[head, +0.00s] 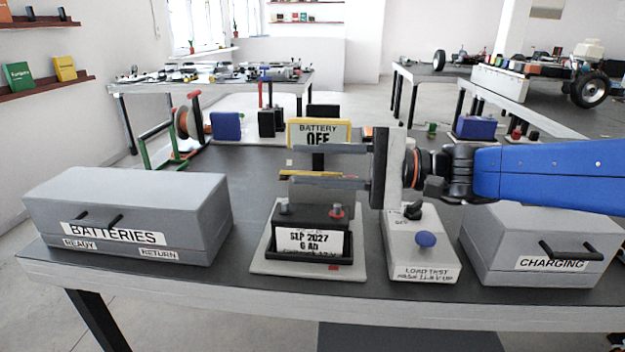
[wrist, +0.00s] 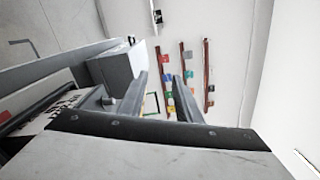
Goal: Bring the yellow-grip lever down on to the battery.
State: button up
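The black battery (head: 290,221), labelled "SLP 2027 6 Ah", sits upright on a pale plate (head: 262,262) at the centre of the bench in the head view. The yellow grip (head: 312,172) of the lever shows as a thin level bar above the battery, apart from it. My gripper (head: 297,165) reaches in from the right with its fingers apart, one above the other. The yellow bar appears in the gap, close over the lower finger; I cannot tell whether they touch. The wrist view shows both fingers spread (wrist: 160,85), with nothing clearly held between them.
A yellow-framed "BATTERY OFF" sign (head: 345,134) stands behind. A load test box (head: 437,258) with a blue knob stands right of the battery. A grey batteries case (head: 130,205) is at the left, a charging case (head: 535,238) at the right. Bench is clear between case and plate.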

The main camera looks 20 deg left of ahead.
jog(key=shift+r, duration=0.1)
jog(key=shift+s+r, duration=0.1)
grip_shut()
jog(key=s+a+r+n+g+h, duration=0.1)
jog(key=s+a+n+h, duration=0.15)
jog(key=h, duration=0.25)
jog(key=s+a+r+n+g+h, duration=0.1)
jog(key=s+r+n+h, duration=0.1)
jog(key=s+n+h, duration=0.3)
jog(key=w+d+r+m+t+h, duration=0.2)
jog(key=w+r+m+t+h, duration=0.2)
jog(key=w+r+t+h, duration=0.45)
jog(key=shift+y, duration=0.85)
jog(key=shift+w+d+f, duration=0.1)
jog(key=shift+w+f, duration=0.1)
jog(key=shift+f, duration=2.45)
jog(key=shift+w+d+f, duration=0.1)
jog(key=shift+w+f, duration=0.05)
jog(key=shift+f, duration=2.45)
